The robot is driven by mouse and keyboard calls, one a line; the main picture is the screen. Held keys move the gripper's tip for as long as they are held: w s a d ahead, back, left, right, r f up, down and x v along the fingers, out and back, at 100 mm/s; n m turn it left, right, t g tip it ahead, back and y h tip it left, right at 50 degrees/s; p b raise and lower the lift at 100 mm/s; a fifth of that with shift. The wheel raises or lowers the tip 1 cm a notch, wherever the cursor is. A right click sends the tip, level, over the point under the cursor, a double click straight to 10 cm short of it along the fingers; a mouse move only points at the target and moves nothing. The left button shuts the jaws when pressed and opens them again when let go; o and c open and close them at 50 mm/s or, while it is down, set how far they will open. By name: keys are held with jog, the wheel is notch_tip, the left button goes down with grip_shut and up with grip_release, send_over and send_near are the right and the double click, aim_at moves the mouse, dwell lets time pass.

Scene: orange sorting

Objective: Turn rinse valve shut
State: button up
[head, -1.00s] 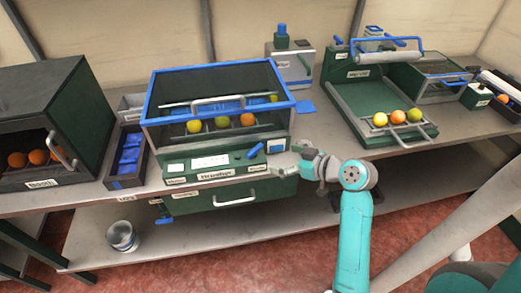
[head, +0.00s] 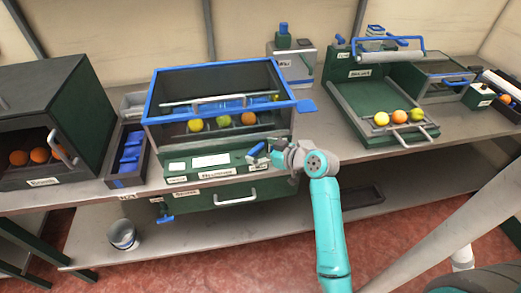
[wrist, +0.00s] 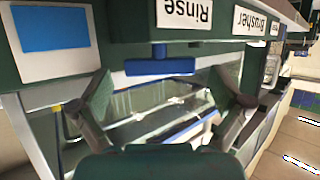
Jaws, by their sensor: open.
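The rinse valve's blue handle (head: 256,149) stands at the right end of the brusher's green front panel. In the wrist view it is a blue T-shaped bar (wrist: 160,67) beside the upside-down Rinse label (wrist: 185,13). My gripper (head: 262,156) is right at the handle in the head view and partly overlaps it. In the wrist view my gripper (wrist: 165,92) is open. Its two fingers are spread wide, with the handle between and just beyond the tips in the picture. Contact with the handle cannot be told. Nothing is held.
The brusher (head: 221,88) has a blue-rimmed glass top with several fruits inside. A drawer handle (head: 235,197) sits below its panel. A roller station (head: 380,100) with fruits stands right, a dark box of oranges (head: 45,110) left. A bucket (head: 123,235) stands on the lower shelf.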

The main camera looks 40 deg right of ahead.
jog(key=c, duration=1.2)
jog(key=shift+o, duration=0.2)
jog(key=shift+a, duration=0.1)
jog(key=m+h, duration=0.1)
jog(key=h, duration=0.1)
jog(key=m+h, duration=0.2)
jog(key=shift+a, duration=0.3)
jog(key=shift+w+a+m+g+h, duration=0.15)
jog(key=shift+m+g+h, duration=0.3)
jog(key=shift+m+h, duration=0.65)
jog(key=shift+a+m+g+h, duration=0.1)
jog(key=shift+m+g+h, duration=0.35)
jog(key=shift+m+h, duration=0.95)
jog(key=shift+g, duration=0.3)
jog(key=o, duration=1.2)
jog(key=shift+c, duration=0.2)
